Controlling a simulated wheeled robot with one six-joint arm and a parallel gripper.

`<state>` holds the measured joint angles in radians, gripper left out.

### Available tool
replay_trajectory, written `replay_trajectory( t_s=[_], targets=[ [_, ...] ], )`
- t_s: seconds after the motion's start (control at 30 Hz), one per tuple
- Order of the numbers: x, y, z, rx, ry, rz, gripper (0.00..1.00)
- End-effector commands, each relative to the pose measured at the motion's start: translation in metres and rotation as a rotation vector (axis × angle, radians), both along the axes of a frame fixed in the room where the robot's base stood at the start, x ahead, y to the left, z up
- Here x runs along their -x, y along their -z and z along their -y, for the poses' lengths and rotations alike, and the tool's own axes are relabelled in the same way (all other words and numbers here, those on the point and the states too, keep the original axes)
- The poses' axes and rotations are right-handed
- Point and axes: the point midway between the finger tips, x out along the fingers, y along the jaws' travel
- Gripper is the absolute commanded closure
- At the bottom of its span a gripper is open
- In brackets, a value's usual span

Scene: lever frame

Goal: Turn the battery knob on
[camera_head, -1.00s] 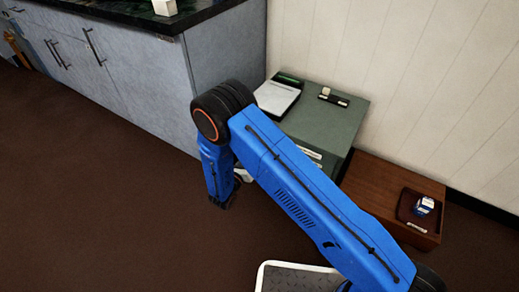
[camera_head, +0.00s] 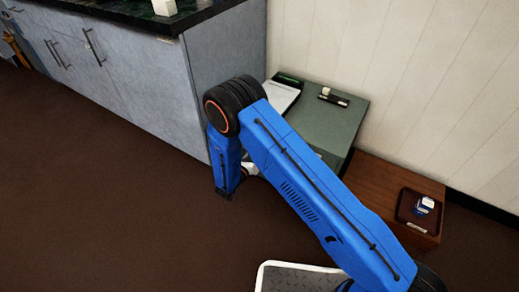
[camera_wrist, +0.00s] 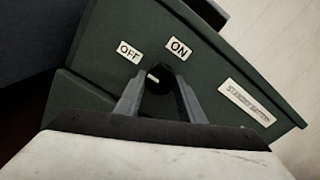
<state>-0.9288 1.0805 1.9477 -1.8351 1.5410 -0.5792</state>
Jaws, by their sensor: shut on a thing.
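The battery knob (camera_wrist: 160,82) is dark, with a short white mark slanting up and left, towards the OFF label (camera_wrist: 129,52). The ON label (camera_wrist: 179,48) is above and to the right of it. The knob is on the front of the dark green cabinet (camera_wrist: 90,100), which also shows in the head view (camera_head: 328,122). My gripper (camera_wrist: 160,97) is shut on the knob, one grey finger on each side, partly covering it. In the head view my arm hides the knob and most of the gripper.
A nameplate (camera_wrist: 246,102) is right of the knob. A brown wooden box (camera_head: 375,190) with a tray (camera_head: 408,213) stands right of the cabinet. Grey counter cabinets (camera_head: 150,85) stand left. The brown floor (camera_head: 110,210) at left is clear.

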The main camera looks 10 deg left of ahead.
Motion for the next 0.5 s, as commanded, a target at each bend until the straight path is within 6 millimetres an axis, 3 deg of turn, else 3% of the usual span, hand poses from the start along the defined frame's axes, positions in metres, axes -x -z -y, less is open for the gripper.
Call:
replay_trajectory(
  t_s=[0.27, 0.5],
  targets=[
    [0.0002, 0.0003, -0.0002, -0.049, 0.0, 0.02, 0.87],
    [0.0001, 0.0006, -0.0004, -0.191, 0.0, 0.081, 0.87]
  ],
)
